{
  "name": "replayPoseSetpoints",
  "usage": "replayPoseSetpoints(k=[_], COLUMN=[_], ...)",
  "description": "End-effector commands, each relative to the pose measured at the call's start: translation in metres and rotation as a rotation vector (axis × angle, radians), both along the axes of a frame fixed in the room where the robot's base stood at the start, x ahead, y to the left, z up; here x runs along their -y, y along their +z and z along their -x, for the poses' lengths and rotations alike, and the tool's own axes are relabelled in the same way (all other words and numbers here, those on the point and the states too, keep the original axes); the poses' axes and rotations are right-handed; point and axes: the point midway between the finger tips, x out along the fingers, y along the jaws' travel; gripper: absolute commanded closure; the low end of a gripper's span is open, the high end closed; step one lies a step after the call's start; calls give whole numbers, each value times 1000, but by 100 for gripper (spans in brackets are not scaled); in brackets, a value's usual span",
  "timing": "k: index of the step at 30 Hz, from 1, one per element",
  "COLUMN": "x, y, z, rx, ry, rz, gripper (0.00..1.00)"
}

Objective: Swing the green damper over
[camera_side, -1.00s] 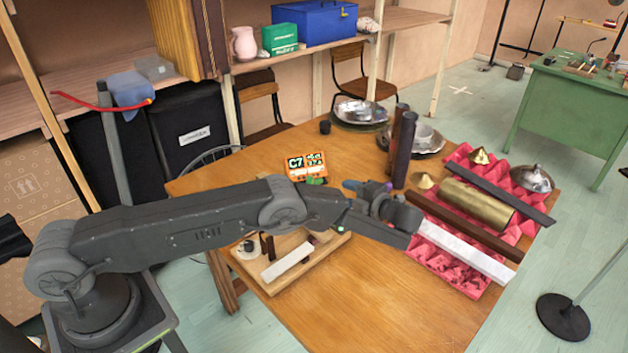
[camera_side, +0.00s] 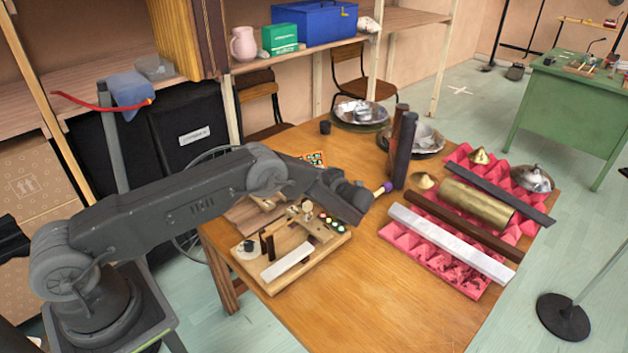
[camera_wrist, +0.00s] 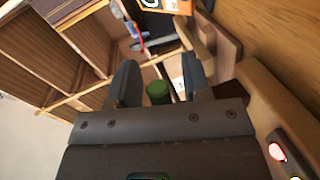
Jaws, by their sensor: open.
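In the wrist view a green cylinder (camera_wrist: 158,92), which looks like the green damper's end, shows in the gap between the two fingers of my gripper (camera_wrist: 160,64). The fingers are apart, with gaps between them and the green piece; I cannot tell how far beyond them it lies. In the side view I cannot pick out the damper with certainty. My gripper hangs over the wooden board (camera_side: 336,243) and its fingertips are hidden behind my wrist. The board carries a white bar (camera_side: 287,262), wooden posts and coloured buttons (camera_side: 327,219).
Dark upright tubes (camera_side: 403,150) stand to the right, near a purple and yellow tip (camera_side: 383,189). A pink tray (camera_side: 402,238) holds bars and a brass tube (camera_side: 478,203). Bare table lies in front.

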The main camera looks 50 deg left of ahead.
Motion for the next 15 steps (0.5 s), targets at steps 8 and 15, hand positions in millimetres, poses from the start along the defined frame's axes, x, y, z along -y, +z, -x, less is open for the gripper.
replayPoseSetpoints(k=[8,15], x=[-1,-1], y=[0,0], z=[0,0], rx=[0,0], ry=[0,0], rz=[0,0], gripper=[58,81])
